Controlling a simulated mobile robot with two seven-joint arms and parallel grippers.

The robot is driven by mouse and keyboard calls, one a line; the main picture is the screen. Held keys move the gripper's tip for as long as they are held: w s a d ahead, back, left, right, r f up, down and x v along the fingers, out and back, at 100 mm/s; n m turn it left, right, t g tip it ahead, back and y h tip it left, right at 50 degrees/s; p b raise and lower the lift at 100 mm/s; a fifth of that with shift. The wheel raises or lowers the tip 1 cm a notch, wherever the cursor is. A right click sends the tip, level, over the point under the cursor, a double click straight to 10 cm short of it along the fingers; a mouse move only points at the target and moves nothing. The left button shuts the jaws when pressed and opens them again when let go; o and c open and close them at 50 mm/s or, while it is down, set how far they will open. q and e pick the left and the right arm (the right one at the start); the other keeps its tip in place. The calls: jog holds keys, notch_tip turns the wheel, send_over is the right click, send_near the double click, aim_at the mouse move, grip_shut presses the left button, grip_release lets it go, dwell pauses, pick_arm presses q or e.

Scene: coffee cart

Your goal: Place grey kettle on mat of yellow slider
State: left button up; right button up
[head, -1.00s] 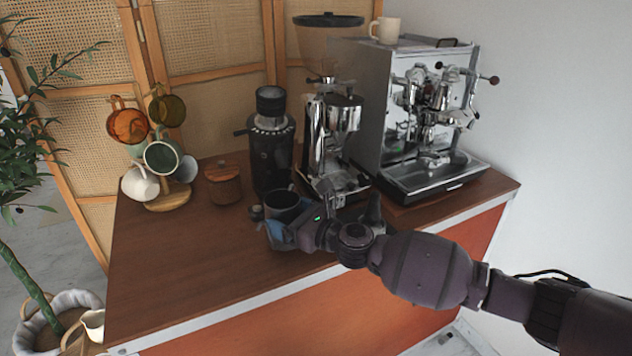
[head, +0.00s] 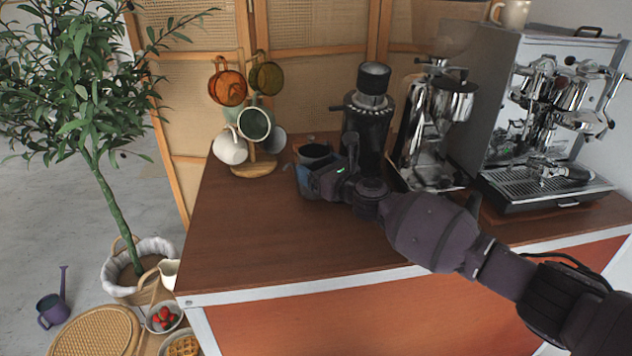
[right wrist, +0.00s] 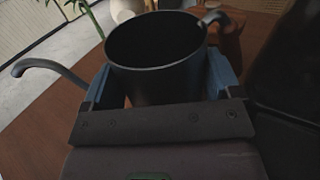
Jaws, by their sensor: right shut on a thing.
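The grey kettle (head: 314,152) is a dark, open-topped pot. It is upright in my right gripper (head: 306,178), over the left part of the wooden cart top (head: 235,232). In the right wrist view the blue fingers of the right gripper (right wrist: 165,82) are shut on both sides of the kettle (right wrist: 155,65). A curved handle shows at left and a short spout at upper right there. I cannot tell whether its base touches the cart. I see no mat or yellow slider that I can make out. My left gripper is not in view.
A mug tree (head: 254,165) with several mugs stands left of the kettle. A black grinder (head: 367,130), a chrome grinder (head: 428,140) and an espresso machine (head: 545,120) stand to the right. The cart's front left is clear. A potted plant (head: 140,275) stands left of the cart.

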jog(key=shift+w+a, duration=0.3)
jog(key=shift+w, duration=0.1)
notch_tip(320, 180, down, 4)
jog(key=shift+r+b, duration=0.2)
jog(key=shift+b, duration=0.85)
jog(key=shift+r, duration=0.2)
jog(key=shift+f, duration=0.1)
jog(key=o, duration=0.9)
jog(key=shift+f, duration=0.1)
jog(key=shift+o, duration=0.8)
jog(key=shift+s, duration=0.1)
